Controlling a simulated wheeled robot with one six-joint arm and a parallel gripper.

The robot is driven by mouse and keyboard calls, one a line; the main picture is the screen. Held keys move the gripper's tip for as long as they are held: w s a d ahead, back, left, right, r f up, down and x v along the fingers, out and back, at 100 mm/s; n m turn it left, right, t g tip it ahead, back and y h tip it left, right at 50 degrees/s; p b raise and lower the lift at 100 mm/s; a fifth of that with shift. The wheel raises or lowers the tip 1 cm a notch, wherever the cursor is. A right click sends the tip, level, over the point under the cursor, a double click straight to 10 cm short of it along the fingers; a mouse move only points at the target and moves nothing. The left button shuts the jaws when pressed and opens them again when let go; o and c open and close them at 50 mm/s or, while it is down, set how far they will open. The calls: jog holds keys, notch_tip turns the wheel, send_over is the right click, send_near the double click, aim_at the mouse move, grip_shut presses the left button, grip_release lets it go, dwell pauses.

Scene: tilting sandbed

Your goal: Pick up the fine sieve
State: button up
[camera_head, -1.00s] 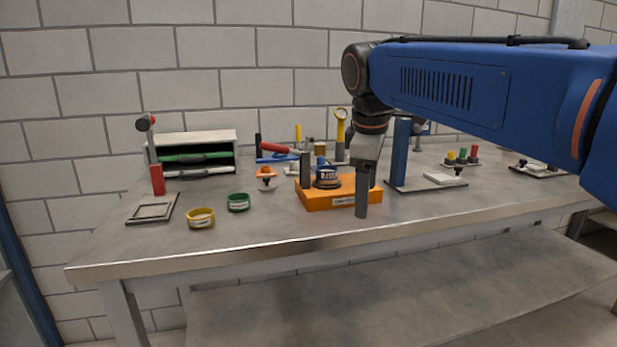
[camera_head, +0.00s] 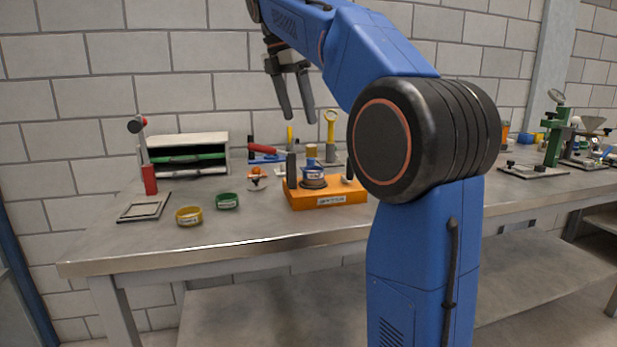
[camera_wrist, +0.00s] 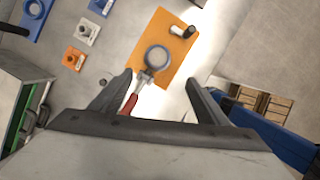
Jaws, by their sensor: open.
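My gripper (camera_head: 298,114) is open and empty, with its fingers pointing down, high above the back of the bench. In the wrist view its two fingers (camera_wrist: 159,80) are spread wide apart. The labels are too small to read, so I cannot tell which is the fine sieve. In the wrist view a round grey-centred piece (camera_wrist: 157,57) sits on the orange base, apart from the fingers.
Dark upright posts (camera_head: 291,170) rise from the orange base. A red-handled tool (camera_head: 262,149) lies behind it. A shelf box (camera_head: 190,155) and a red-handled stand with a square frame (camera_head: 145,208) are at left. Bare bench lies in front of the rings.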

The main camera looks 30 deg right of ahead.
send_over(308, 178)
jog(key=f, duration=1)
jog(key=shift+w+d+f, duration=0.25)
jog(key=shift+w+f, duration=0.05)
jog(key=shift+w, duration=0.05)
jog(key=shift+w+x, duration=0.15)
jog(key=shift+x, duration=1.15)
jog(key=shift+w+x, duration=0.15)
jog(key=shift+x, duration=1.2)
jog(key=c, duration=1.1)
